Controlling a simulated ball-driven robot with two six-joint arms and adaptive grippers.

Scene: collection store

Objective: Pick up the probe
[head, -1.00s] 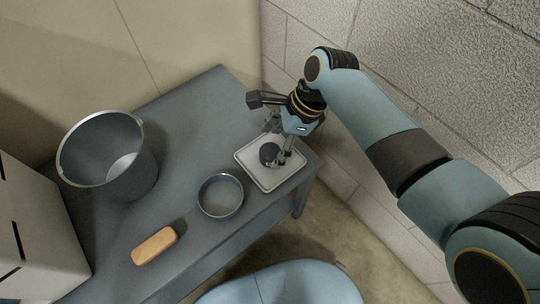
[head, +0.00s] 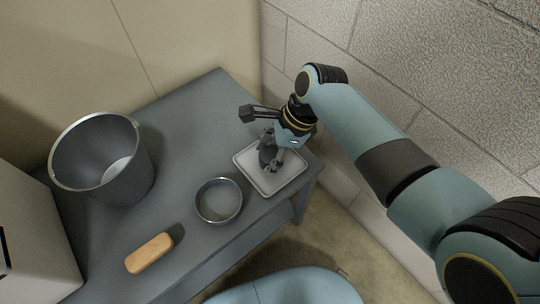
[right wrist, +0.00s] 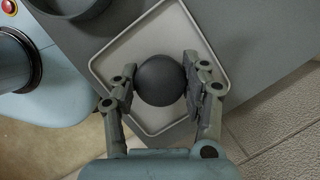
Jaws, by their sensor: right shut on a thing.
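The probe (head: 266,151) is a dark, rounded thing at the white tray (head: 262,185) on the grey table. In the right wrist view it shows as a dark round shape (right wrist: 160,80) between both fingers, with the tray behind it. My right gripper (head: 274,165) points down over the tray and is shut on the probe. I cannot tell for sure how far the probe's underside is from the tray floor. My left gripper is out of view.
A round grey metal dish (head: 218,217) stands left of the tray. A tan block (head: 149,253) lies near the table's front edge. A large grey bucket (head: 105,170) stands at the left, beside a pale cabinet (head: 30,255). A block wall (head: 420,80) rises close on the right.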

